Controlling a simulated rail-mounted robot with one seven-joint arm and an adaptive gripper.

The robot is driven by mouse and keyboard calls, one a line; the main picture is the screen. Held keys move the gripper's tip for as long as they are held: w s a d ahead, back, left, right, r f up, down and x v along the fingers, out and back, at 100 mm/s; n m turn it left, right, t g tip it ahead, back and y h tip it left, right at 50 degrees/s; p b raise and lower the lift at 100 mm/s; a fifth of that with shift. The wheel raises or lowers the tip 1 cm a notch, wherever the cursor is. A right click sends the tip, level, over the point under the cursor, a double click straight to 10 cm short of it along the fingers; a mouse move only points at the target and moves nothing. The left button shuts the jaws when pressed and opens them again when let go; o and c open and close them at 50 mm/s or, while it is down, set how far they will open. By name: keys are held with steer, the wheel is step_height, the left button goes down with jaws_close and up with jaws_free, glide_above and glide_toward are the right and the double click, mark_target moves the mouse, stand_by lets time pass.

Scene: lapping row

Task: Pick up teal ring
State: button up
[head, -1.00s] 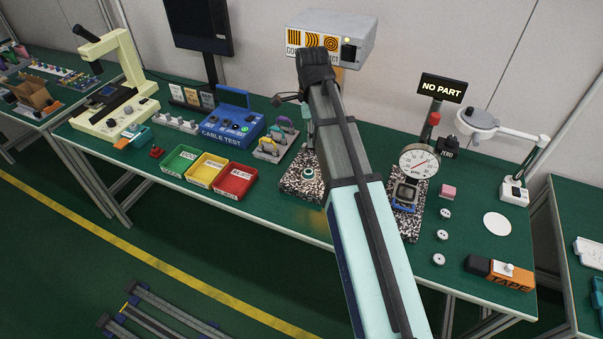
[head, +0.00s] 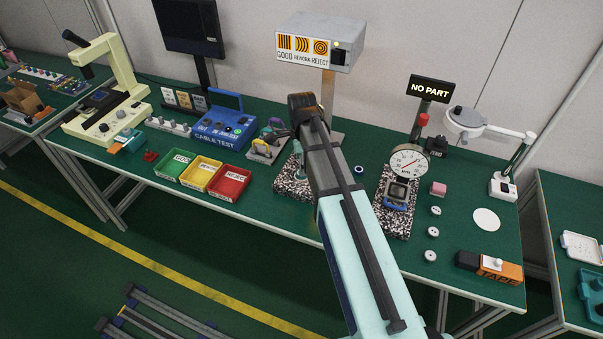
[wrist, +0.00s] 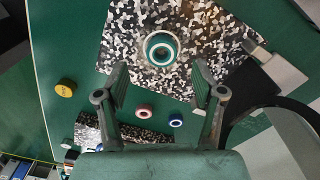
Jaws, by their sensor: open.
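The teal ring (wrist: 161,48), with a pale rim around a dark hole, lies flat on a black-and-white speckled plate (wrist: 120,40) in the wrist view. My gripper (wrist: 160,80) is open and empty, its two fingers spread to the left and right. In the picture the ring is just beyond the fingertips, roughly centred between them, and I see no contact. In the head view the speckled plate (head: 290,187) shows beside my arm, which covers much of it. I cannot make out the ring there.
A blue ring (wrist: 175,120) and a reddish ring (wrist: 143,110) lie near the plate. Green (head: 174,165), yellow (head: 201,173) and red (head: 230,182) bins stand to the left. A dial gauge (head: 408,161) on another speckled base stands to the right. A sign box (head: 320,42) stands behind.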

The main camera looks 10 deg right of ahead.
steer(key=shift+w+f+p, duration=0.1)
steer(key=shift+f+p, duration=0.35)
steer(key=shift+f, duration=1.5)
steer(key=c, duration=1.1)
steer(key=shift+r, duration=0.1)
